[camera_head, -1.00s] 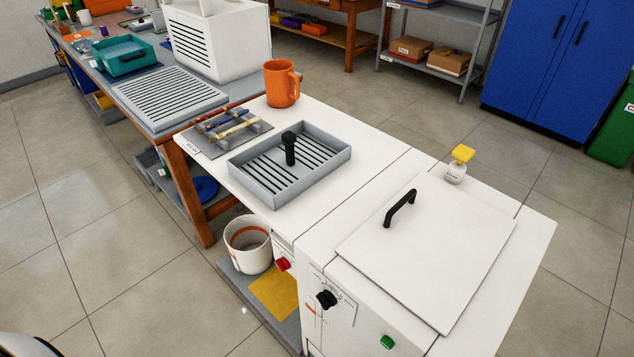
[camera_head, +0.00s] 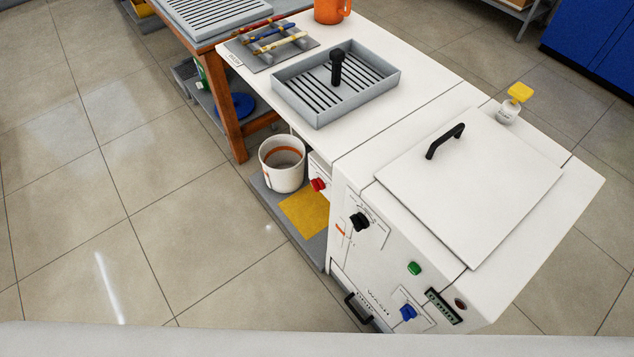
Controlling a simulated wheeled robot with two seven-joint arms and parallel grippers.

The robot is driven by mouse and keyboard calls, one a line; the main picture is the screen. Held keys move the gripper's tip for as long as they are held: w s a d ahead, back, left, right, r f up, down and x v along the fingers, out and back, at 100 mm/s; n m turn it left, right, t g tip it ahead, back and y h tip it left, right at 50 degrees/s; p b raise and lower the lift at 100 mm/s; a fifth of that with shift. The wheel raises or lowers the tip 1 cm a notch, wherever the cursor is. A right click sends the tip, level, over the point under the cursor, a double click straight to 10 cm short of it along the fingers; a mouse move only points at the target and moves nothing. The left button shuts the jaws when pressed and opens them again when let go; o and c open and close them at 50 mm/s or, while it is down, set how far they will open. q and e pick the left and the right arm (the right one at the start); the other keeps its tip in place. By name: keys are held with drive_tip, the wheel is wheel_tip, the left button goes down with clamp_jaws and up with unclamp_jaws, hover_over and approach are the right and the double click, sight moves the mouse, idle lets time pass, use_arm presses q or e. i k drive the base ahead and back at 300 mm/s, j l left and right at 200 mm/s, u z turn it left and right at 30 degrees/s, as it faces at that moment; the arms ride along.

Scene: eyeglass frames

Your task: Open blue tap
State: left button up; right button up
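The blue tap (camera_head: 408,312) is a small blue knob on a white plate, low on the front of the white washing machine (camera_head: 360,270). It sits below the green button (camera_head: 414,268) and left of a small dark display (camera_head: 443,306). Its exact turn position is too small to tell. A black knob (camera_head: 359,221) and a red knob (camera_head: 318,184) are further left on the front. Neither of my grippers shows in the head view.
A grey slatted tray (camera_head: 335,82) with a black post stands on the white top. A hinged-looking lid (camera_head: 470,185) with a black handle (camera_head: 445,141) covers the machine. A white bucket (camera_head: 282,163) stands on a low shelf. The floor at left is clear.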

sight(407, 312)
drive_tip(key=k+j+z, duration=0.1)
drive_tip(key=z, duration=0.3)
drive_tip(key=k+z, duration=0.15)
drive_tip(key=z, duration=0.25)
drive_tip(key=k+z, duration=0.15)
drive_tip(key=z, duration=0.25)
